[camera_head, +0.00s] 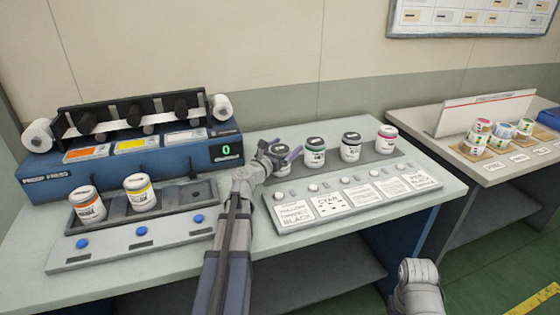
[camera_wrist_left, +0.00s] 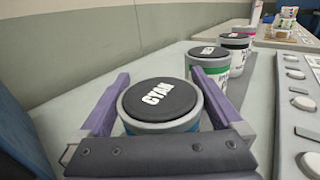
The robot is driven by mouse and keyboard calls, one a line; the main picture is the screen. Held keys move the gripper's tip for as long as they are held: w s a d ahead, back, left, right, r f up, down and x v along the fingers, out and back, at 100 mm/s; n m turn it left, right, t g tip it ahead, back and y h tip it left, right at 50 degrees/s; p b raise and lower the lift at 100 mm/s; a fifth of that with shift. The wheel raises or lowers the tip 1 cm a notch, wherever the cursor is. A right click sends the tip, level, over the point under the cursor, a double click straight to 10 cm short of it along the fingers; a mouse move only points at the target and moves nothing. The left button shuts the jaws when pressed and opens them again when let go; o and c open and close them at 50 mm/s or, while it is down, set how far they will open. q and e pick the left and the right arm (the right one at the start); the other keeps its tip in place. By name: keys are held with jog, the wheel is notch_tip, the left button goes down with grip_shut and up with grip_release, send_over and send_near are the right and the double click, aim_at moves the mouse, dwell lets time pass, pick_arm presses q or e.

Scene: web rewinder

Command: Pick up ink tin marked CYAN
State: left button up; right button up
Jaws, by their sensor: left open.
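The ink tin marked CYAN (camera_wrist_left: 160,98) stands upright, with white lettering on its dark lid and a blue band below. In the head view the tin (camera_head: 279,164) is partly hidden by my left gripper (camera_head: 280,152), at the left end of the row on the grey rack. In the left wrist view my left gripper (camera_wrist_left: 160,82) is open, its purple fingers on either side of the tin. I cannot tell whether either finger touches it. Of my right arm only a grey link shows at the lower right; its gripper is out of view.
The blue proof press (camera_head: 60,184) is behind left. Orange (camera_head: 87,205) and yellow (camera_head: 140,193) tins stand in its front tray.

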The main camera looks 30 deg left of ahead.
pick_arm(q)
grip_shut()
dwell(0.8)
jog(key=shift+r, duration=0.2)
notch_tip(320, 180, up, 10)
jog(key=p, duration=1)
jog(key=shift+f, duration=0.15)
